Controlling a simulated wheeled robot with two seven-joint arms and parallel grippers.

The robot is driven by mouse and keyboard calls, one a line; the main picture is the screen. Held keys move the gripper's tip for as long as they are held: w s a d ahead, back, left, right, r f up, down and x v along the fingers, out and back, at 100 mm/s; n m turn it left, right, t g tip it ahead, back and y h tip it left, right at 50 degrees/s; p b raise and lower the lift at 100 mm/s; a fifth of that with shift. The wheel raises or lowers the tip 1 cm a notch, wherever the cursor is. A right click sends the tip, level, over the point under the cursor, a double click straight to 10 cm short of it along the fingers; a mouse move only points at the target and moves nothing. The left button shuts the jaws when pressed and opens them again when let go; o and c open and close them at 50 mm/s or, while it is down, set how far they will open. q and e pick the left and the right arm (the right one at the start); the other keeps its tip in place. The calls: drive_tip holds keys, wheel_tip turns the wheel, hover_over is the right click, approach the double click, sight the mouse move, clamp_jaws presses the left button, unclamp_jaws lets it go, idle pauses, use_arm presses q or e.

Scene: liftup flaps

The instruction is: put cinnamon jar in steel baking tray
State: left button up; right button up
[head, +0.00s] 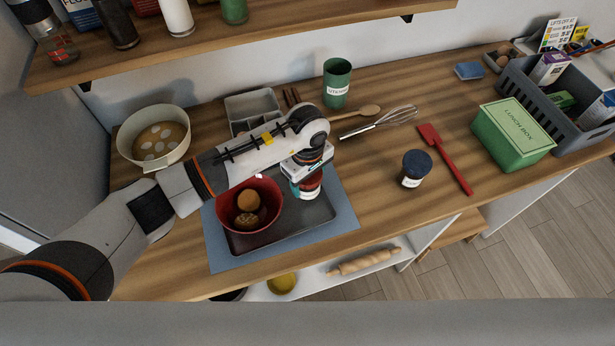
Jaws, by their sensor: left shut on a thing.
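My left gripper (308,174) is shut on a small jar (308,190) with a reddish body and a pale label, which I take to be the cinnamon jar; its lettering is too small to read. The gripper hides the jar's top. The jar is over the steel baking tray (310,233), a dark grey flat tray on a blue mat, just right of a red bowl. I cannot tell whether the jar touches the tray. The red bowl (225,216) holds two round brown items and sits on the tray's left part. My right gripper is not in view.
A green utensil cup (337,84) and grey sectioned tray (250,104) stand behind. A cream pot (135,149) is at left. A shelf (240,47) overhangs the back.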

use_arm(q)
drive_tip(key=shift+f, duration=0.2)
drive_tip(key=o, duration=1.1)
drive_tip(key=shift+c, duration=0.2)
drive_tip(key=shift+r, duration=0.1)
drive_tip(key=shift+r, duration=0.2)
drive_tip(key=shift+w+r, duration=0.1)
drive_tip(key=shift+r, duration=0.15)
wheel_tip(320, 180, up, 11)
drive_tip(key=b, duration=0.4)
drive_tip(key=shift+f, duration=0.2)
drive_tip(key=shift+r, duration=0.4)
